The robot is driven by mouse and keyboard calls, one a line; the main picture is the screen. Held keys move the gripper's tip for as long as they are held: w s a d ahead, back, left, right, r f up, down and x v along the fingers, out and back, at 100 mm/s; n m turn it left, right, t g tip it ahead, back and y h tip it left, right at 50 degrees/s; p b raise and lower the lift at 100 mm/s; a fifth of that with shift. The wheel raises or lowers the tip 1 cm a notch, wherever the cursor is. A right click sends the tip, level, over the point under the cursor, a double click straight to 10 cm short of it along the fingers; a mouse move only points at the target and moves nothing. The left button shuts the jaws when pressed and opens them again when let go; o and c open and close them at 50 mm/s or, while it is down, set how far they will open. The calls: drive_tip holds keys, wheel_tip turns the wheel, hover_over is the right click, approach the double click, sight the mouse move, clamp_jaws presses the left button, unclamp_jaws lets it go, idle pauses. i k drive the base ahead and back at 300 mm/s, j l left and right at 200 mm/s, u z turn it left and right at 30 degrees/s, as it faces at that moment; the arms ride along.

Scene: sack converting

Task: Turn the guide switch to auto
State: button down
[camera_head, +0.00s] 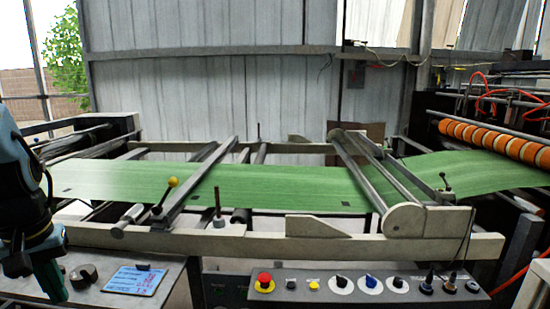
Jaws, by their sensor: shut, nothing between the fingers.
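My gripper (52,296) is at the lower left, pointing down, with dark green fingers shut and empty. It is beside the left console and well left of the selectors.
The panel also carries a red emergency button (264,281) and a yellow button (314,285). The left console has a black knob (83,276) and a blue card (135,280). A green web (270,187) crosses the machine behind a pale front rail (250,243). Orange-banded rollers (490,138) stand right.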

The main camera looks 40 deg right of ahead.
sight(370, 283)
drive_tip(key=z, duration=1.7)
